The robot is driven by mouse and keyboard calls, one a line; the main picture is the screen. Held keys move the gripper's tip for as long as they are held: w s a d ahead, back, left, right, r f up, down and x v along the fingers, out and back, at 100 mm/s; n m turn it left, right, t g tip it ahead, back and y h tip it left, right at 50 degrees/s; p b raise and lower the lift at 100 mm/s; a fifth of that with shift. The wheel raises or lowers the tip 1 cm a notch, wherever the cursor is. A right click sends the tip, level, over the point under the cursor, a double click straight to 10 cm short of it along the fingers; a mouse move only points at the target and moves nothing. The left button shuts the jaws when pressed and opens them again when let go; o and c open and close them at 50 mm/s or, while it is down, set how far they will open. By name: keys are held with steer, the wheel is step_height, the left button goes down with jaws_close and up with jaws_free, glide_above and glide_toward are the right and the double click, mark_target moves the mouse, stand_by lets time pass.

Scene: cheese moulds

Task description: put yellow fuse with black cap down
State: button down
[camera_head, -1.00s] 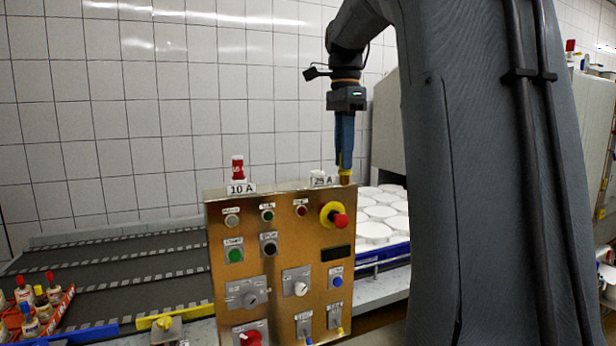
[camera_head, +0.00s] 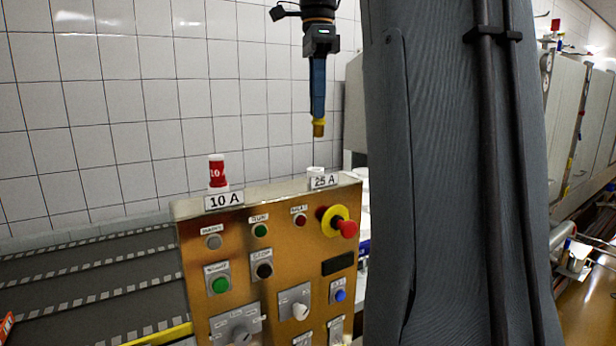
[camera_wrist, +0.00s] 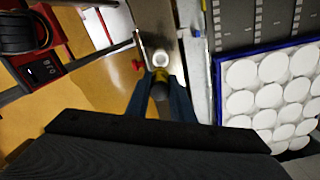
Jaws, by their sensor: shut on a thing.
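The yellow fuse (camera_head: 319,129) hangs from my gripper (camera_head: 318,112), whose blue fingers are shut on it. It is upright in the air above the right part of the control panel's top, apart from it. In the wrist view the fuse shows between the fingers (camera_wrist: 160,90), and its dark cap end faces the camera. A white round socket (camera_head: 316,173) stands behind the 25 A label (camera_head: 324,181). In the wrist view the white socket (camera_wrist: 161,58) lies just beyond the fuse.
The brass control panel (camera_head: 290,262) has buttons and knobs. A red fuse (camera_head: 217,171) stands on its top behind the 10 A label (camera_head: 224,201). A red emergency button (camera_head: 347,229) sticks out at the right. White moulds (camera_wrist: 270,97) fill a blue tray (camera_wrist: 219,80).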

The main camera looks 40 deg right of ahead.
step_height(320, 180, down, 10)
steer(key=p, duration=0.3)
steer(key=shift+w+a, duration=0.1)
steer(key=c, duration=1.5)
jaws_free()
steer(key=shift+c, duration=0.2)
step_height(320, 180, up, 12)
steer(key=b, duration=0.3)
steer(key=shift+b, duration=0.35)
